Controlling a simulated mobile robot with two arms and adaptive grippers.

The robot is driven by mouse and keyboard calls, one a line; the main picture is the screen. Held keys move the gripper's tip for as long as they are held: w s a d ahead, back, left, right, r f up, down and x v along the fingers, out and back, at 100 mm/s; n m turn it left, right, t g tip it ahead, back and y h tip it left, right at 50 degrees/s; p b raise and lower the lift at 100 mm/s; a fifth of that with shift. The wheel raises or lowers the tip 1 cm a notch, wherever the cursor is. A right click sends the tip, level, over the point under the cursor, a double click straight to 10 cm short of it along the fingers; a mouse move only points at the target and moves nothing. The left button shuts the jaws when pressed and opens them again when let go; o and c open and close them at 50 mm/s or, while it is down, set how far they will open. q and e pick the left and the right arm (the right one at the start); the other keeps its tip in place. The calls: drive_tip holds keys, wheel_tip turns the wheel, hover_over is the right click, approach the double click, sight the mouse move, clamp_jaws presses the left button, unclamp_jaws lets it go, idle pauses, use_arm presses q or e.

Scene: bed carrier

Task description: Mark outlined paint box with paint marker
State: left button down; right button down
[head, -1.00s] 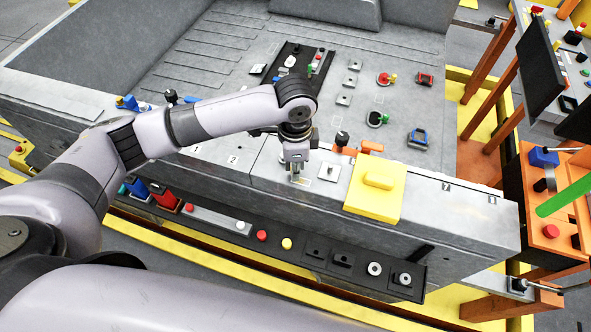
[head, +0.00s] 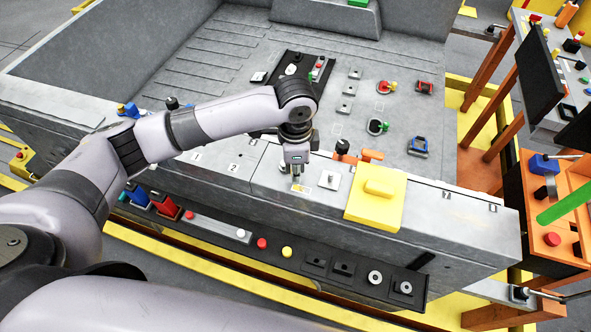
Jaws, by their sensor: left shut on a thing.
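My left gripper (head: 297,172) points down over the grey ledge at the front of the bed carrier (head: 430,205). It is shut on a small, thin thing, likely the paint marker, which is mostly hidden by the fingers. A small pale outlined box (head: 303,188) lies on the ledge right beneath the fingertips, with a yellowish tint along it. I cannot tell whether the marker tip touches the surface. My right gripper is not in view.
A yellow block (head: 374,198) stands right of the gripper, with a small light plate (head: 329,181) between them. Orange and black knobs (head: 343,147) stand behind. A black strip with buttons (head: 286,252) runs along the front. An orange rack (head: 550,215) stands at right.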

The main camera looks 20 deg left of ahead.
use_arm(q)
drive_tip(key=shift+s+d, duration=0.1)
drive_tip(key=shift+s+d, duration=0.95)
drive_tip(key=shift+d, duration=0.05)
drive_tip(key=shift+f, duration=0.6)
idle(1.2)
drive_tip(key=shift+w, duration=0.1)
drive_tip(key=shift+w+a, duration=0.2)
drive_tip(key=shift+w, duration=0.25)
drive_tip(key=shift+w+a, duration=0.2)
drive_tip(key=shift+w, duration=0.25)
drive_tip(key=shift+s+d, duration=0.2)
drive_tip(key=shift+s, duration=0.3)
drive_tip(key=shift+s+d, duration=0.2)
drive_tip(key=shift+s, duration=0.3)
